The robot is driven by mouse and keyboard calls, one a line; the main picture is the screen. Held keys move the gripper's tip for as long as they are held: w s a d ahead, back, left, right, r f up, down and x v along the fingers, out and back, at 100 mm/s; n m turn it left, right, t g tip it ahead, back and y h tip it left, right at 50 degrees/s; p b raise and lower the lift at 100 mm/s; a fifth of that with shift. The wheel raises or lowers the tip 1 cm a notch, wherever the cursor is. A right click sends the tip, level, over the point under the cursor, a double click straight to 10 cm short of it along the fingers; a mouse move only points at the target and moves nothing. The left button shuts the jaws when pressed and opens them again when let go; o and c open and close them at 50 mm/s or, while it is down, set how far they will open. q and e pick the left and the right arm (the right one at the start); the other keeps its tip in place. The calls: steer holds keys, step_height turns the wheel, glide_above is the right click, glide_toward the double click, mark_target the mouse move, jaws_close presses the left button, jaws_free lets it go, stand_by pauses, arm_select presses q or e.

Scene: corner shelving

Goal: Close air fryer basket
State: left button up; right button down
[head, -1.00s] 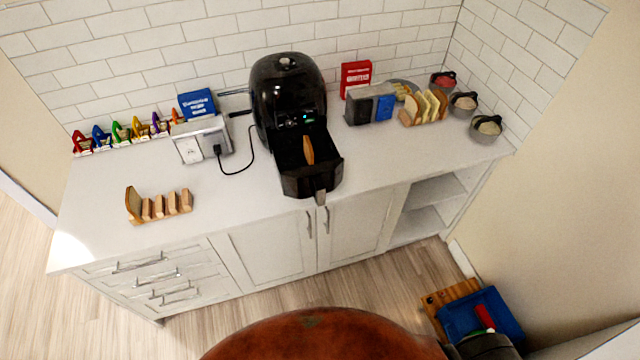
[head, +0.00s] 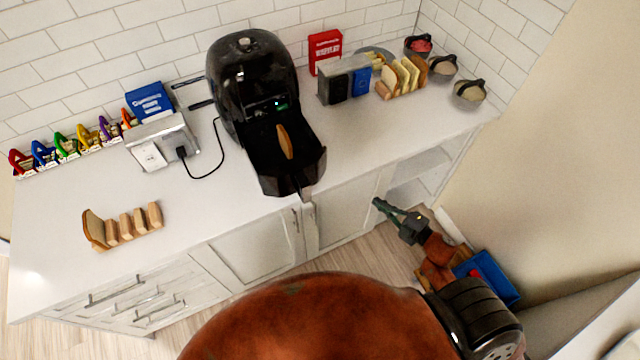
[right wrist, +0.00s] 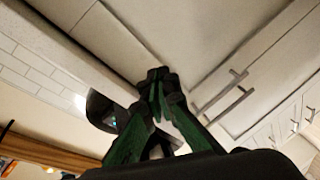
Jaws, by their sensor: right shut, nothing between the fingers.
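A black air fryer (head: 240,85) stands on the white counter against the tiled wall. Its basket (head: 300,177) is pulled out toward the counter's front edge, with a slice of bread (head: 284,141) inside. The basket handle (head: 306,193) points to the front. My right gripper (head: 378,203) is shut and empty, to the right of the handle and in front of the cabinets, apart from the basket. In the right wrist view the closed green fingers (right wrist: 157,75) show, with a dark rounded shape, probably the fryer, behind them. My left gripper is not in view.
A silver toaster (head: 163,142) with a cord stands left of the fryer. Bread slices in a row (head: 122,226) lie at the front left. Another toaster (head: 343,80), more bread (head: 403,76) and bowls (head: 469,92) stand right. A blue bin (head: 490,275) is on the floor.

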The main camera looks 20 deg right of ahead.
steer(key=s+a+r+n+g+y, duration=0.2)
steer(key=a+r+n+y, duration=0.3)
steer(key=r, duration=0.4)
steer(key=s+a+r+n+g+y, duration=0.1)
steer(key=s+a+r+n+y, duration=0.15)
steer(key=a+r+n, duration=0.45)
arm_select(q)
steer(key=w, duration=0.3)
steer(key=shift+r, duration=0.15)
arm_select(e)
steer(key=w+a+r+m, duration=0.1)
steer(key=w+a, duration=0.6)
steer(key=w, duration=0.4)
steer(key=shift+a, duration=0.4)
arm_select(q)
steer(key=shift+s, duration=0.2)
arm_select(e)
steer(key=shift+y, duration=0.25)
